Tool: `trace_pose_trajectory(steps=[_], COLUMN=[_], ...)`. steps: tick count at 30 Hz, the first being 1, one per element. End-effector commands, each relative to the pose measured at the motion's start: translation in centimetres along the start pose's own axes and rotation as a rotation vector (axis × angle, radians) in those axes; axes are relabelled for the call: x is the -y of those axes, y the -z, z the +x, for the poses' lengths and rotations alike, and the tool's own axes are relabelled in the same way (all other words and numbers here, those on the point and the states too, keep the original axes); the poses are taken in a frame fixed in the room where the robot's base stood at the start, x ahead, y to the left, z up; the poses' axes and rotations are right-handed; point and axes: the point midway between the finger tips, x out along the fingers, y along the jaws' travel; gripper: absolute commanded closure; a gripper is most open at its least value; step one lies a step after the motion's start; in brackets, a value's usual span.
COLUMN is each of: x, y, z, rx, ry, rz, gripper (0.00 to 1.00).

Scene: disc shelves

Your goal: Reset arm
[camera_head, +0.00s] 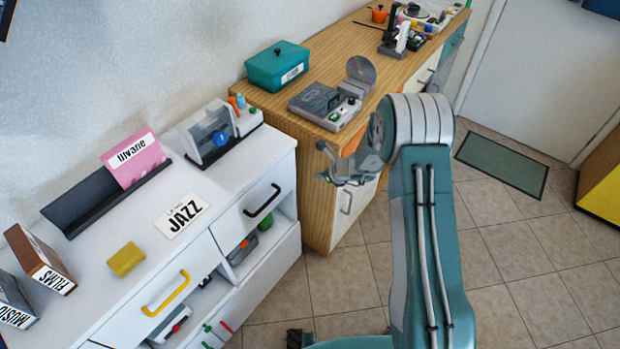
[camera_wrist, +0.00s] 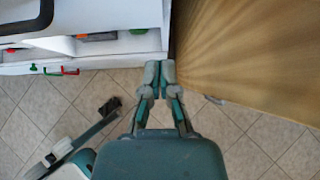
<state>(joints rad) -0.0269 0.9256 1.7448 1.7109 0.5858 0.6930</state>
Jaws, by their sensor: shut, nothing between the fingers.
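My gripper (camera_wrist: 159,73) is shut and empty in the wrist view, its fingertips together near the gap between the white cabinet and the wooden cabinet. In the head view my gripper (camera_head: 328,163) shows small and partly hidden by my arm, in front of the wooden cabinet's corner. My teal and grey arm rises at the right of the head view and bends over to the left.
The white cabinet (camera_head: 215,213) carries a pink sleeve (camera_head: 134,158), a JAZZ card (camera_head: 184,214) and a yellow block (camera_head: 127,259). The wooden cabinet (camera_head: 300,127) holds a teal box (camera_head: 277,66) and a disc player (camera_head: 325,104). Tiled floor (camera_head: 520,270) is open at right.

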Motion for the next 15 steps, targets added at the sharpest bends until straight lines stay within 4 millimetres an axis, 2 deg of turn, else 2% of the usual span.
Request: trace_pose_trajectory(steps=[1, 6, 10, 15], x=[0.1, 0.0, -0.1, -0.1], y=[-0.1, -0.1, 0.0, 0.0], z=[-1.2, -3.7, -4.7, -4.9], rx=[0.000, -0.001, -0.002, -0.002], ry=[0.003, 0.001, 0.000, -0.001], rz=[0.000, -0.001, -0.001, -0.001], gripper=[1.00, 1.00, 1.00, 1.00])
